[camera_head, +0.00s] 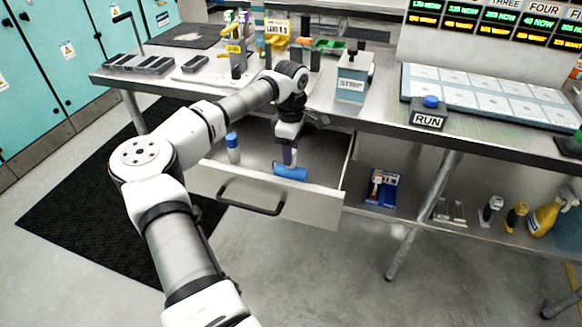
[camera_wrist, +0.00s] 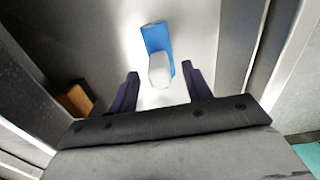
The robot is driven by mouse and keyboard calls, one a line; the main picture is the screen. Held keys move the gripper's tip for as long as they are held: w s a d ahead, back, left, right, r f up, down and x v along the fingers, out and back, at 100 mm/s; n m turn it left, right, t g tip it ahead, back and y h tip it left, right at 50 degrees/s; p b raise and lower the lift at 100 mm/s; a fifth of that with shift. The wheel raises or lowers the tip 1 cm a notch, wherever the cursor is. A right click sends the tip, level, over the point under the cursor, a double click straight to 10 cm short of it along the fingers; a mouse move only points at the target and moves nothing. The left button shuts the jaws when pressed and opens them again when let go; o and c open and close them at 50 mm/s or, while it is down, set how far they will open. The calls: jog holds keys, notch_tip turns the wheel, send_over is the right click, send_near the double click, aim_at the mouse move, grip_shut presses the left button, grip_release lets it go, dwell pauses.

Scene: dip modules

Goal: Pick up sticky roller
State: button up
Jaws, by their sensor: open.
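The sticky roller appears to be the blue cylinder (camera_head: 291,172) lying in the open drawer, near its front wall. In the wrist view the blue piece (camera_wrist: 154,36) shows ahead of my fingers, with a rounded white part (camera_wrist: 159,70) at its near end. My gripper (camera_head: 290,158) points down into the drawer at the roller, and its tips hide part of it. In the wrist view my gripper (camera_wrist: 160,80) is open, with one dark purple finger on each side of the white part. I cannot tell whether either finger touches it.
A white bottle with a blue cap (camera_head: 233,148) stands in the drawer to the left. The drawer front (camera_head: 320,210) and its side walls surround my gripper. The steel table (camera_head: 385,120) overhangs the drawer behind. A brown block (camera_wrist: 75,99) shows at left in the wrist view.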

jog(key=shift+f, duration=0.4)
grip_shut()
jog(key=shift+r, duration=0.1)
notch_tip(320, 180, up, 20)
jog(key=b, duration=0.2)
dwell(0.3)
